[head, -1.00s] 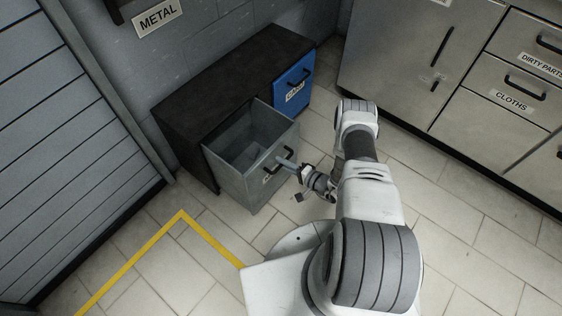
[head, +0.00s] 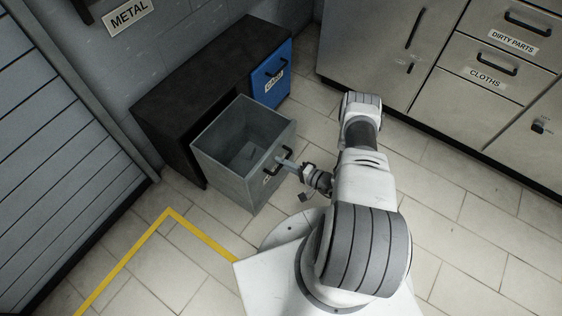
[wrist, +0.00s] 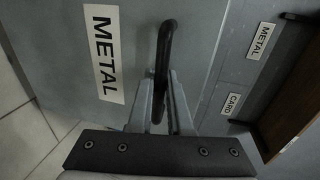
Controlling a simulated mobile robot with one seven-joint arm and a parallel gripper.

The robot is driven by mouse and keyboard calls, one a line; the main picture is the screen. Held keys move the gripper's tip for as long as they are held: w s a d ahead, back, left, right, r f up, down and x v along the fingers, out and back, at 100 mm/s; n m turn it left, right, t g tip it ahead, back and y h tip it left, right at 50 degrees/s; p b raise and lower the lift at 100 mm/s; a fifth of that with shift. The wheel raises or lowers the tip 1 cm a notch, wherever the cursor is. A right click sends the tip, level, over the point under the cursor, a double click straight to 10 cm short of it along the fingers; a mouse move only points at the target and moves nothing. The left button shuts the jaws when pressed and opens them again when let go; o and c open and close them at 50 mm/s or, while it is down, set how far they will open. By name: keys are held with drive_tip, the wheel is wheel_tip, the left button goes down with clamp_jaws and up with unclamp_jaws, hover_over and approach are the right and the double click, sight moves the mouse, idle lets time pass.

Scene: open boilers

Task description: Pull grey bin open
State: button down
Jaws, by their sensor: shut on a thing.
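The grey bin (head: 235,185) is pulled well out of the low dark cabinet (head: 165,107), and its empty-looking inside shows from above in the head view. Its front carries a black handle (head: 276,160). My gripper (head: 288,163) is at the front of the bin, shut on that handle. In the wrist view the fingers close around the black handle (wrist: 164,60), beside the bin front's METAL label (wrist: 104,54).
A blue bin (head: 272,75) with a CARD label sits closed in the cabinet's right part. Steel drawers labelled CLOTHS (head: 484,77) and DIRTY PARTS stand at the right. A yellow floor line (head: 130,255) runs at left. Tiled floor before the grey bin is clear.

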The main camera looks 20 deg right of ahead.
drive_tip(key=c, duration=0.8)
unclamp_jaws()
drive_tip(key=shift+c, duration=0.2)
